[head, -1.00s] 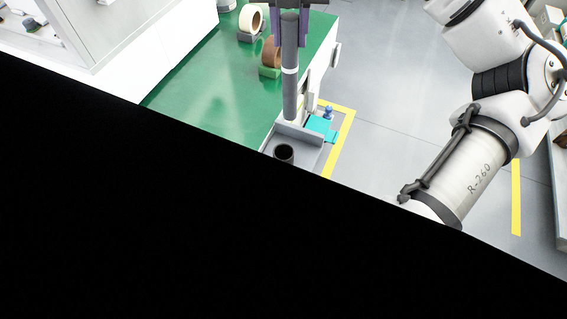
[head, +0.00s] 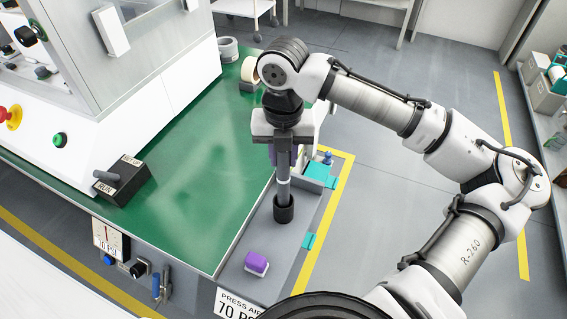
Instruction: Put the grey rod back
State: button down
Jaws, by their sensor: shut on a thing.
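My gripper (head: 284,158) points down over the grey tray (head: 237,268) at the right edge of the green bench. Its purple-padded fingers are shut on the grey rod (head: 283,188), which is upright with a pale band. The rod's lower end is in the mouth of the black round holder (head: 284,211) in the tray. The part below the pale band is hidden, so how deep it sits cannot be told. My gripper hides the rod's upper part.
A purple block (head: 256,263) lies at the tray's near end. A switch box (head: 122,183) stands on the green bench top (head: 200,200) at left. Tape rolls stand at the bench's far end. The middle of the bench is clear.

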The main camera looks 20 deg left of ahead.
jog(key=shift+f, duration=1.6)
jog(key=c, duration=1.1)
grip_release()
jog(key=shift+c, duration=0.2)
notch_tip(320, 180, up, 12)
